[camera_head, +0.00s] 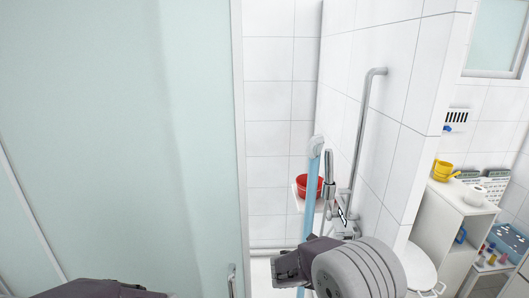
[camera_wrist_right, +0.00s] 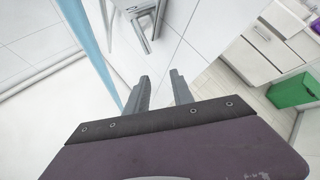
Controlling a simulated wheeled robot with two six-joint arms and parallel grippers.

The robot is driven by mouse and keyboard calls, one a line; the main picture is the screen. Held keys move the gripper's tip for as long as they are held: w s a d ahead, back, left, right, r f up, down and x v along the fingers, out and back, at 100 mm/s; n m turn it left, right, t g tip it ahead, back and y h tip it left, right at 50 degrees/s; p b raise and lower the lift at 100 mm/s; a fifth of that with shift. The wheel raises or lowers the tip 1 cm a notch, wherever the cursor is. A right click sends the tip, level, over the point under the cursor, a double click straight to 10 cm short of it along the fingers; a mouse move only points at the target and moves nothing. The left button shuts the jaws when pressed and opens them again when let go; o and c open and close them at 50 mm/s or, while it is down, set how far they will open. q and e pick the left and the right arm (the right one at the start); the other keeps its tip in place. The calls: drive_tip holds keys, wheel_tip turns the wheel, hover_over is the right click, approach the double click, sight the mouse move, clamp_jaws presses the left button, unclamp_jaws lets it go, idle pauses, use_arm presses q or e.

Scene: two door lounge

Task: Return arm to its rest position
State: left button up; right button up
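My right arm comes in at the bottom of the head view, with its grey rounded link and purple wrist right of centre. My right gripper (camera_wrist_right: 159,80) shows in the right wrist view with its two grey fingers apart and nothing between them. In the head view it points left, in front of the shower corner. A dark purple part of my left arm shows at the bottom left edge of the head view. The left fingers are out of the picture.
A frosted glass door (camera_head: 120,140) fills the left. Close to my right gripper are a light-blue strip (camera_head: 311,195), a shower handset (camera_head: 329,170), a red bowl (camera_head: 308,187) and a grab bar (camera_head: 363,125). A white cabinet (camera_head: 440,225) and green bin (camera_wrist_right: 292,91) stand to the right.

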drive_tip(key=s+d+m+g+y, duration=0.1)
drive_tip(key=s+d+m+g, duration=0.25)
drive_tip(key=s+m, duration=0.4)
drive_tip(key=s+d+m+g+y, duration=0.2)
drive_tip(key=s+d+m, duration=0.2)
drive_tip(key=s+m, duration=0.3)
drive_tip(key=s+a+f+m+y, duration=0.4)
drive_tip(key=s+a+m, duration=0.4)
drive_tip(key=m, duration=0.9)
drive_tip(key=shift+s+a+y, duration=0.2)
drive_tip(key=shift+a+y, duration=0.15)
drive_tip(key=shift+y, duration=0.05)
drive_tip(key=shift+s+r+m, duration=0.1)
drive_tip(key=shift+m, duration=0.15)
